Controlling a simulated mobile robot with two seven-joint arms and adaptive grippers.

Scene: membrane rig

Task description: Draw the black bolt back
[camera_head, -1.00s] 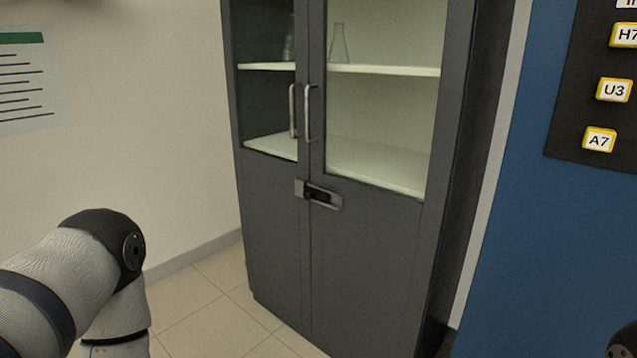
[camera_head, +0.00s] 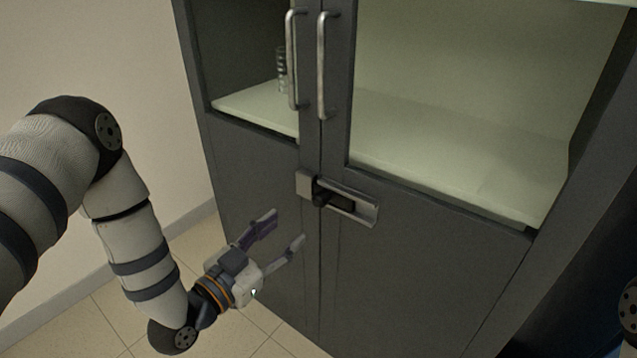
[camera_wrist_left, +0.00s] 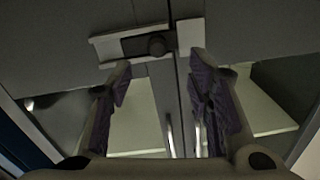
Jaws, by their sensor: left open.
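The black bolt (camera_head: 340,203) lies in a silver guide plate (camera_head: 367,212) on the right door of the grey cabinet. Its dark knob (camera_head: 319,191) is at the plate's left end, by the door seam, close to the small silver keeper (camera_head: 303,183) on the left door. My left gripper (camera_head: 284,231) is open and empty, below and left of the bolt, apart from it. In the left wrist view, the knob (camera_wrist_left: 157,45) shows beyond and between the spread fingers (camera_wrist_left: 160,76). How far the bolt enters the keeper is unclear. My right gripper is not in view.
Two upright door handles, left (camera_head: 292,60) and right (camera_head: 322,65), stand above the bolt. A shelf (camera_head: 450,180) shows behind the glass, with a glass vessel (camera_head: 282,70) at left. Tiled floor (camera_head: 110,305) is clear beside the cabinet.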

